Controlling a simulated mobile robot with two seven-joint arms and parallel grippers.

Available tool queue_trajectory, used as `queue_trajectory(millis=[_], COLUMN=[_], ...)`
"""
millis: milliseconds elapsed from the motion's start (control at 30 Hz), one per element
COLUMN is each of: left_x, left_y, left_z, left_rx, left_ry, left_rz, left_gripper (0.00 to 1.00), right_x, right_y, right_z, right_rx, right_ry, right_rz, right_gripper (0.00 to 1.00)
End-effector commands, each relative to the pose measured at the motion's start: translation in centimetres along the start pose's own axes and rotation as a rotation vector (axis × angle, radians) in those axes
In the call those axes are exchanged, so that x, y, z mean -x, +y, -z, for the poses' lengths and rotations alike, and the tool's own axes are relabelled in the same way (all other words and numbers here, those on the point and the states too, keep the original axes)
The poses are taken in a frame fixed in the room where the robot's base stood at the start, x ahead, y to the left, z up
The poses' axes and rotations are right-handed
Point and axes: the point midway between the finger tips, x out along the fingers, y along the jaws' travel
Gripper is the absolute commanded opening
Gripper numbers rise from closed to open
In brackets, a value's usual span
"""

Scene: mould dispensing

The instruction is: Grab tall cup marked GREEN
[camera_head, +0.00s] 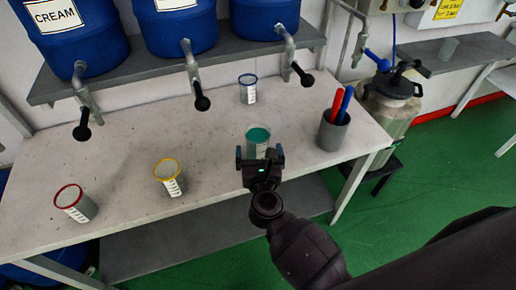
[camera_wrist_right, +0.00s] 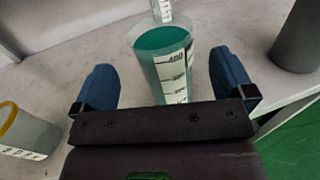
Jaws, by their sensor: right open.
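The green cup (camera_head: 258,137), holding green content, stands upright on the table. In the right wrist view the green cup (camera_wrist_right: 165,58) shows a white measuring scale and stands just ahead of and between the two blue fingers. My right gripper (camera_head: 260,158) is open at the near side of the cup. In the right wrist view my right gripper (camera_wrist_right: 164,82) has a finger on each side of the cup, with a gap on both sides. Its lower part is partly hidden by the gripper. My left gripper is not in view.
A yellow-rimmed cup (camera_head: 169,178) and a red-rimmed cup (camera_head: 75,203) stand to the left. A blue-rimmed cup (camera_head: 248,89) stands behind. A grey holder (camera_head: 333,132) with red and blue sticks stands right. Blue barrels (camera_head: 180,27) with taps are on the shelf above.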

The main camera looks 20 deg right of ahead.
Motion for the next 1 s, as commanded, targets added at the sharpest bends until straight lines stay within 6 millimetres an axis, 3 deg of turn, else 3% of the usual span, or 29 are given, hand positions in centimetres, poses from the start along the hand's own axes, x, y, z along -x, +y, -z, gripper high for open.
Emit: queue_trajectory(millis=[267, 600, 900, 1000], left_x=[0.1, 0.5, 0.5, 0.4], left_y=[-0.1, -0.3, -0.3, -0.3], left_z=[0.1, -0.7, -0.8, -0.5], left_rx=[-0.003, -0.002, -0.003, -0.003], left_ry=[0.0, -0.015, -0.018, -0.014], left_rz=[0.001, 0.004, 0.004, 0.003], left_gripper=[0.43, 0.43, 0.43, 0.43], right_x=[-1.9, -5.8, -6.1, -6.1], right_y=[0.0, -0.2, -0.2, -0.2], right_z=[-0.3, -0.4, -0.4, -0.4], right_rx=[0.002, 0.001, 0.001, 0.001], right_ry=[-0.003, 0.0, 0.0, 0.0], right_rz=[-0.001, -0.001, 0.0, -0.001], right_gripper=[1.0, 1.0, 1.0, 0.85])
